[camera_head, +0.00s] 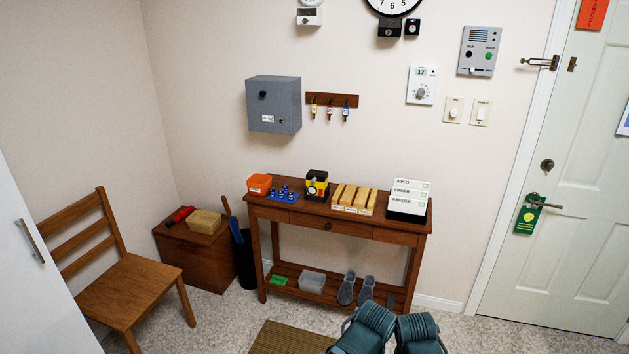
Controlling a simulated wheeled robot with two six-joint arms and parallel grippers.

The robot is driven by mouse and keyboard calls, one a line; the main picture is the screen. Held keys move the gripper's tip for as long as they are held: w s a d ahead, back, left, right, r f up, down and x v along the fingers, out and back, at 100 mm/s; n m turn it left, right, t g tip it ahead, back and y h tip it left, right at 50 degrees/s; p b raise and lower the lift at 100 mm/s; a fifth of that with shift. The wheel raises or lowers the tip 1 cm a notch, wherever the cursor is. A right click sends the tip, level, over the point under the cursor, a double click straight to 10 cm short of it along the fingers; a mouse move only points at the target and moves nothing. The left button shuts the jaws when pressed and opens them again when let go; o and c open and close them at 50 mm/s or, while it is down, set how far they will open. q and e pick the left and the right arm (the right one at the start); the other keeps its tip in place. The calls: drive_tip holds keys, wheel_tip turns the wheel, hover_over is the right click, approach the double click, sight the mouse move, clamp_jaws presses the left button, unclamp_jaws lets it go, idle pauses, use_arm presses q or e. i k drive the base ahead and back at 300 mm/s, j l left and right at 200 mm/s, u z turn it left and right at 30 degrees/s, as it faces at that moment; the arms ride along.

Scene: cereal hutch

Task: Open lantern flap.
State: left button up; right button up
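A small black and yellow box-shaped thing (316,185), which looks like the lantern, stands on the top of the wooden console table (330,226). It is upright, between the blue mat and the row of tan card boxes. Its front carries a round dark and yellow shape; at this size I cannot make out a flap or whether one is open. Neither of my grippers can be made out. Two teal ribbed shapes at the bottom edge look like parts of my arms, well short of the lantern.
An orange box (260,184) and a blue mat (283,196) with small blue pieces sit left of the lantern. Tan boxes (354,199) and a black file holder (406,210) stand right. A chair (130,290) and wooden chest (196,258) are left; a striped mat (285,338) lies in front.

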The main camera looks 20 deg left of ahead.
sight(313, 175)
drive_tip(key=i+l, duration=0.1)
drive_tip(key=i, duration=0.55)
drive_tip(key=i+l+u, duration=0.1)
drive_tip(key=i, duration=0.6)
drive_tip(key=i+l, duration=0.2)
drive_tip(key=i, duration=0.45)
